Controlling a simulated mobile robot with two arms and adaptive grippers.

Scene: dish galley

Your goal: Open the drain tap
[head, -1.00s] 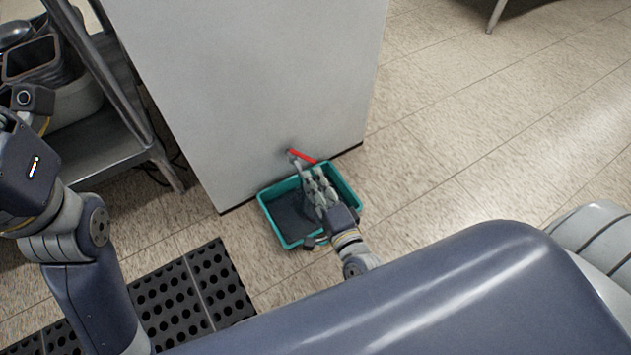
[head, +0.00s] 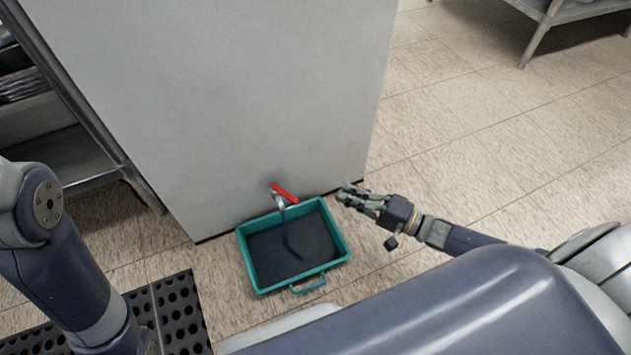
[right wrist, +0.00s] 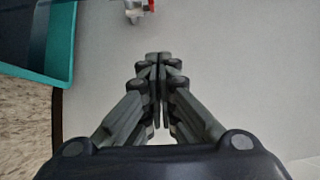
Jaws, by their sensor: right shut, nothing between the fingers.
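The drain tap (head: 279,201) has a red lever handle (head: 285,193) and sits low on the front of a grey cabinet (head: 225,110). The lever slants down to the right. A teal tray (head: 262,291) stands on the floor beneath it. A dark curved streak runs below the spout into the tray; I cannot tell if it is liquid or a reflection. My right gripper (head: 344,193) is shut and empty, right of the tap and apart from it. In the right wrist view the gripper (right wrist: 158,58) points towards the tap's red part (right wrist: 149,5) at the top edge. My left gripper is out of view.
A black perforated mat (head: 178,310) lies on the floor at lower left. A metal rack (head: 95,165) stands left of the cabinet. Another metal table (head: 545,25) is at the far upper right. Tiled floor right of the cabinet is clear.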

